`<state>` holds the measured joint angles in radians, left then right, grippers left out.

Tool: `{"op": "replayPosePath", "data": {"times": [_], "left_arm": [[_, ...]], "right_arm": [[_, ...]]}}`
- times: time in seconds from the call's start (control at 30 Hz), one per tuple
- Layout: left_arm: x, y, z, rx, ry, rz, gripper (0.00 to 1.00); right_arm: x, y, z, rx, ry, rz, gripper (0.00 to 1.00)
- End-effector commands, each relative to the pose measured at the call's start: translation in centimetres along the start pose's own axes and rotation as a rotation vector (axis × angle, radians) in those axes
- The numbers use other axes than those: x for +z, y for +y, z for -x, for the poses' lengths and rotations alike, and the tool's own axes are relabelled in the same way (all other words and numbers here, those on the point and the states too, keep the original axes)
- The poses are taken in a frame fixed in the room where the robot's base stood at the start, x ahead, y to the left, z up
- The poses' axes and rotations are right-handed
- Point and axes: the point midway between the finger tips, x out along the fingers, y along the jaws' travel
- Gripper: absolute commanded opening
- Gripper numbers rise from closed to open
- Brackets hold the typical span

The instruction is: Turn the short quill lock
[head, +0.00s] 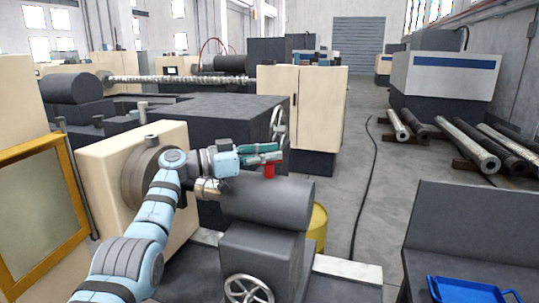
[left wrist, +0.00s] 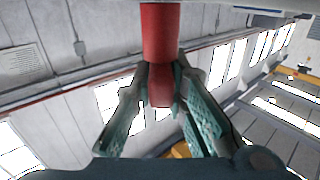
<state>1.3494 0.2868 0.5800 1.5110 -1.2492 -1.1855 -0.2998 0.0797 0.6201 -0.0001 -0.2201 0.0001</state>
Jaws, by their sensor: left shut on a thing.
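The red quill lock handle (head: 269,171) stands up from the near dark grey tailstock barrel (head: 268,203); its upper part is hidden by my gripper. My left gripper (head: 270,153), with teal finger pads, reaches over the barrel from the left and is shut on the handle. In the left wrist view the red handle (left wrist: 160,35) comes down from the top edge, and its end sits between the two fingertips. The short metal quill (head: 207,190) sticks out of the barrel's left end, partly behind my arm. My right gripper is not in view.
A handwheel (head: 248,290) is at the tailstock's front. A round chuck (head: 140,178) on a cream headstock is left of my arm. A yellow drum (head: 318,228) stands behind the tailstock. A blue tray (head: 465,290) lies at the lower right. The floor right of the tailstock is mostly clear.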

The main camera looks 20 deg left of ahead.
Motion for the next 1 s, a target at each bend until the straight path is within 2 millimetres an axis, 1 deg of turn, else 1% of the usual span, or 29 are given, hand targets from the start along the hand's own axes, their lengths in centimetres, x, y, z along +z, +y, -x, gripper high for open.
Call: {"op": "replayPosePath", "data": {"times": [0.53,0.57,0.6,0.67,1.0], "left_arm": [[0.25,0.00,-0.03,0.021,-0.004,0.004,0.00],[0.26,0.00,-0.03,0.021,-0.004,0.004,0.16],[0.25,0.00,-0.04,0.020,-0.004,0.004,0.23],[0.24,-0.01,-0.03,0.020,-0.004,0.003,0.32],[0.14,-0.07,0.20,0.018,-0.002,0.002,0.33]], "right_arm": [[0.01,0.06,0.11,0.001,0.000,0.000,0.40],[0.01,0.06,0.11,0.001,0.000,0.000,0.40],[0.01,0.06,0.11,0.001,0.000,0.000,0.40],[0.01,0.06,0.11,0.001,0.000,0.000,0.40],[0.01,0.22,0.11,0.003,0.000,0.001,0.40]]}}
